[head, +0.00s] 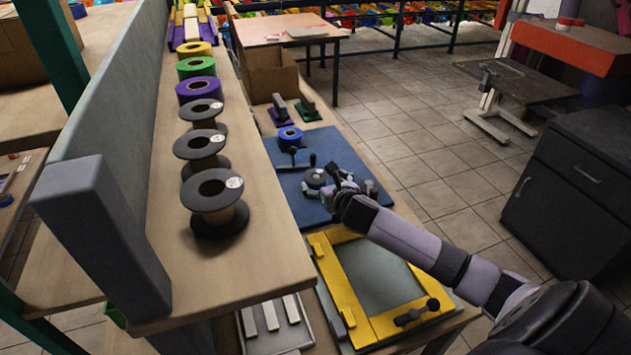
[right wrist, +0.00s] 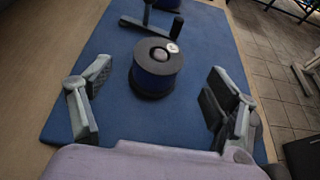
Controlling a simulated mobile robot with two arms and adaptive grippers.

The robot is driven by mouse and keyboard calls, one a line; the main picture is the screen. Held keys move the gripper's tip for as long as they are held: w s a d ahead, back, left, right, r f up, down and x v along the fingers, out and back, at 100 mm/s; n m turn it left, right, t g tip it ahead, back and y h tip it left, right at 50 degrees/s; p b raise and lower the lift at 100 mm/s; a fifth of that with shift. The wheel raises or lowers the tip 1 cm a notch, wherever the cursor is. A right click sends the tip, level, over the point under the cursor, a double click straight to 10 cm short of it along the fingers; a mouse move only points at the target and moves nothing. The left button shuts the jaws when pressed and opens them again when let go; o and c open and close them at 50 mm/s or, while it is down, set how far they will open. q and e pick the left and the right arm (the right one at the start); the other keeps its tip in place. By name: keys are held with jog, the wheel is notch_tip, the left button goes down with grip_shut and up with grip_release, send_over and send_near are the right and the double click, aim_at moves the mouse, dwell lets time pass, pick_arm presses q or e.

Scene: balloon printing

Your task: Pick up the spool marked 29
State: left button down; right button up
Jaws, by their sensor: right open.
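A spool with dark flanges, a dark blue winding and a small white label (right wrist: 157,70) stands upright on the blue mat (right wrist: 85,60); it also shows in the head view (head: 315,177). The label's number is too small to read. My right gripper (head: 338,184) is open and empty, just to the right of this spool in the head view. In the right wrist view the spool lies ahead, between the two spread fingers, with gaps on both sides. Three dark spools with white labels, the nearest one (head: 214,205) largest, stand on the wooden shelf. My left gripper is not in view.
Purple (head: 195,90), green (head: 195,68) and yellow (head: 194,50) spools stand farther along the shelf. A blue spool (head: 290,137) and a dark handled fixture (head: 290,164) are beyond the labelled spool. A yellow frame (head: 345,285) lies nearer on the table.

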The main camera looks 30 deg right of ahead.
aim_at(316, 176)
jog(key=shift+x, duration=1.2)
jog(key=shift+w+d+f+p, duration=0.15)
jog(key=shift+w+f+p, duration=0.2)
jog(key=shift+w, duration=0.3)
jog(key=x, duration=0.3)
jog(key=shift+w+f, duration=0.25)
jog(key=shift+w, duration=0.2)
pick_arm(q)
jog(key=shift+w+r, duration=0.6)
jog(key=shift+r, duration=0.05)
pick_arm(e)
jog(key=shift+s, duration=0.1)
jog(key=shift+c, duration=0.5)
jog(key=c, duration=1)
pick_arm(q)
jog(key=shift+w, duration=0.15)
pick_arm(e)
jog(key=shift+c, duration=0.7)
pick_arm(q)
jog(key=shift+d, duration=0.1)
pick_arm(e)
jog(key=shift+d+r, duration=0.1)
jog(key=shift+r, duration=0.05)
